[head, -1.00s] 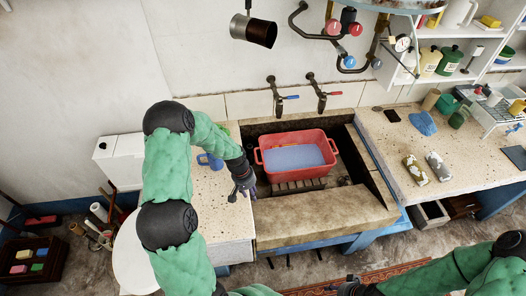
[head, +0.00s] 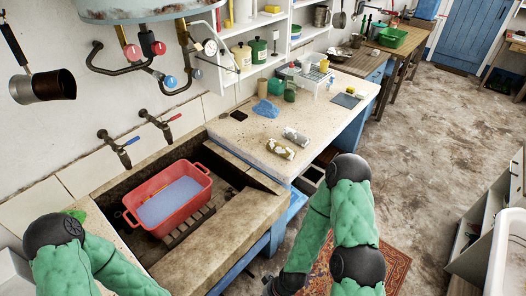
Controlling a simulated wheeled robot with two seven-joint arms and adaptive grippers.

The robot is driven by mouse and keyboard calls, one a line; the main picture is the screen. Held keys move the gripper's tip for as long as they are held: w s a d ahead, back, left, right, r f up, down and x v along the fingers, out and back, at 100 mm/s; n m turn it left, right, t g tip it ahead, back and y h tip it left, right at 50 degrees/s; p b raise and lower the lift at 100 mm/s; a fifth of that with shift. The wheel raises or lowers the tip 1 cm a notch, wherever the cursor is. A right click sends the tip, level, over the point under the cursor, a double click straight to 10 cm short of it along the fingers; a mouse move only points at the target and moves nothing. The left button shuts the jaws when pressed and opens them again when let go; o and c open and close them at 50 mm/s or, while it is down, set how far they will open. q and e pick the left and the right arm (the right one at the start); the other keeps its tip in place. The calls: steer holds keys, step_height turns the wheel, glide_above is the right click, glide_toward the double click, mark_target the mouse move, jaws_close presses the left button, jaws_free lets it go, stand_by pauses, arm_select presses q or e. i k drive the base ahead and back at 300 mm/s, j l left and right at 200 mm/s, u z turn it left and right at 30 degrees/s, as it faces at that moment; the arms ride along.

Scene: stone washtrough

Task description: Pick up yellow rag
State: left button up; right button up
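A yellow-and-white rolled cloth (head: 279,149), perhaps the yellow rag, lies on the stone counter right of the sink. A grey-white rolled cloth (head: 295,136) lies just behind it, to its right. My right arm is bent in the lower middle. Its dark gripper end (head: 269,288) is at the bottom edge, low in front of the counter and well apart from the cloths. Its fingers cannot be made out. My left arm is at the lower left, and its gripper is out of view.
A red tub (head: 186,219) with bluish water stands in the stone sink (head: 225,240). A blue cloth (head: 266,109), a green cup (head: 289,95) and a dish rack (head: 312,72) are farther back on the counter (head: 325,115). Open floor (head: 420,150) lies to the right.

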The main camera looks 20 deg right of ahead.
mark_target(275, 146)
steer(key=i+l+u, duration=0.1)
steer(key=l+u, duration=0.15)
steer(key=u, duration=0.15)
steer(key=l+u, duration=0.25)
steer(key=u, duration=0.2)
steer(key=l+u, duration=0.25)
steer(key=u, duration=0.15)
steer(key=l+u, duration=0.25)
steer(key=u, duration=0.15)
